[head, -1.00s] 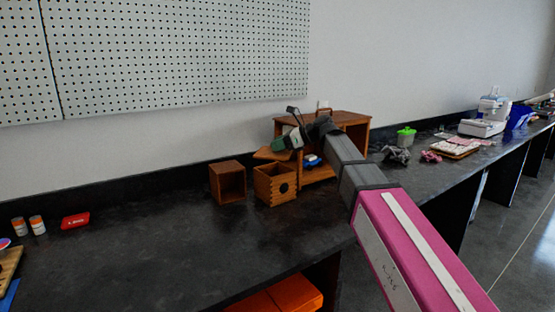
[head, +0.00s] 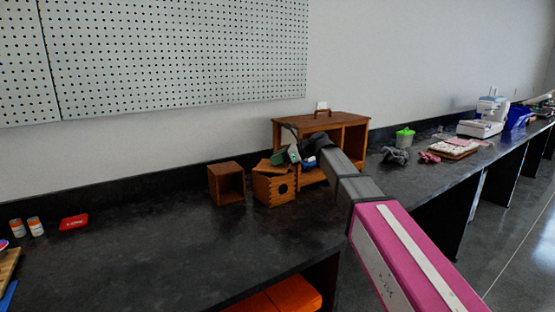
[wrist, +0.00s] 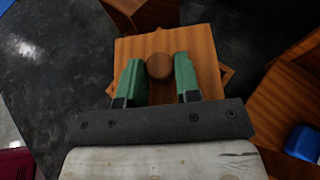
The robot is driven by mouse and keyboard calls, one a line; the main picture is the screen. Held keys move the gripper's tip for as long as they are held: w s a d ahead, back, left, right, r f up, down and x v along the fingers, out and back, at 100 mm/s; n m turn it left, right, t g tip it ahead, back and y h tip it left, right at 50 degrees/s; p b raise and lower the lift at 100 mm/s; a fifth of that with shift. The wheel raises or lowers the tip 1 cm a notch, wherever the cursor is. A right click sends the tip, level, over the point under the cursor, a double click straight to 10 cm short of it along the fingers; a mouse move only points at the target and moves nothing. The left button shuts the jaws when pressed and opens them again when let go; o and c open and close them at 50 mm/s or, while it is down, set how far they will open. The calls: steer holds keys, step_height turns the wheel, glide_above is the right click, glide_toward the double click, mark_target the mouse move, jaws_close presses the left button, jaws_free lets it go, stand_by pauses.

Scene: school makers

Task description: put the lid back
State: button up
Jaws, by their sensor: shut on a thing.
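My gripper (wrist: 159,64) has its two green fingers shut on the round knob of a square wooden lid (wrist: 205,42). In the head view the gripper (head: 288,155) is just above a finger-jointed wooden box (head: 271,190) with a dark round hole in its front. The lid (head: 264,164) is at the top of this box, turned relative to it. In the wrist view a corner of the box (wrist: 228,76) shows from under the lid. I cannot tell whether the lid touches the rim. The inside of the box is hidden.
An open-fronted wooden box (head: 226,184) stands close on the left. A wooden shelf unit (head: 345,122) stands behind on the right, with a blue object (wrist: 303,143) in it. A green-lidded container (head: 404,139) is farther right.

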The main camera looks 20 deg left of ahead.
steer(key=shift+f, duration=0.3)
steer(key=o, duration=0.9)
steer(key=shift+o, duration=0.2)
steer(key=shift+r, duration=0.1)
steer(key=shift+r, duration=0.25)
steer(key=v, duration=1.2)
steer(key=shift+r, duration=0.1)
